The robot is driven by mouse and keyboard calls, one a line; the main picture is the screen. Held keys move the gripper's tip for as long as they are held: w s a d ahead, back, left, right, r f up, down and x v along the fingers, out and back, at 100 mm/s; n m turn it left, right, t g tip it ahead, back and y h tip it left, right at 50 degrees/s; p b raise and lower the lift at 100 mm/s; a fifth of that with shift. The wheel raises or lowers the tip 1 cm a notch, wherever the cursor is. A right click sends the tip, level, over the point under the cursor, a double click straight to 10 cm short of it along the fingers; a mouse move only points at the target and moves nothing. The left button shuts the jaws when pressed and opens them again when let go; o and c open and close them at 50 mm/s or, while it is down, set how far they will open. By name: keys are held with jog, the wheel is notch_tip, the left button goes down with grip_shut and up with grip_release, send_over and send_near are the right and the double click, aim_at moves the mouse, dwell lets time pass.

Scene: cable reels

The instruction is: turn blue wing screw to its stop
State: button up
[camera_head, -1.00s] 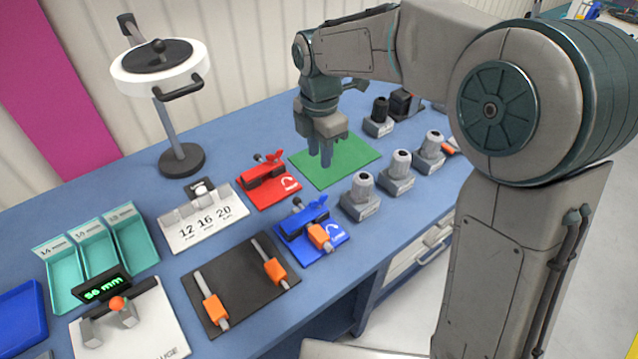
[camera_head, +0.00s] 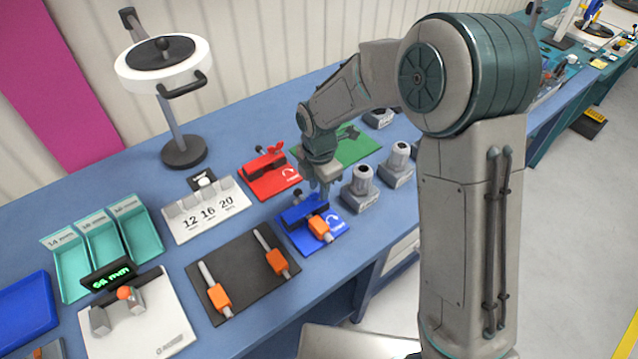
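The blue fixture (camera_head: 303,213) sits on a blue base plate (camera_head: 337,222) with a white curved arrow, near the front edge of the bench. An orange-handled piece (camera_head: 319,228) lies at its front. The blue wing screw is hard to make out; its place on top of the fixture is partly behind my fingers. My gripper (camera_head: 323,190) points down just above the right end of the blue fixture. The fingers look close together, but their gap is too small to judge, and contact with the screw cannot be seen.
A red fixture (camera_head: 265,176) stands behind left. Grey holders (camera_head: 360,190) stand close at the right. A black mat (camera_head: 240,262) with two orange-handled rods lies at the left front. A green mat (camera_head: 358,148) lies behind my gripper. A lamp (camera_head: 182,152) stands at the back.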

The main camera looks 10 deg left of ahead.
jog(key=shift+f, duration=0.1)
grip_shut()
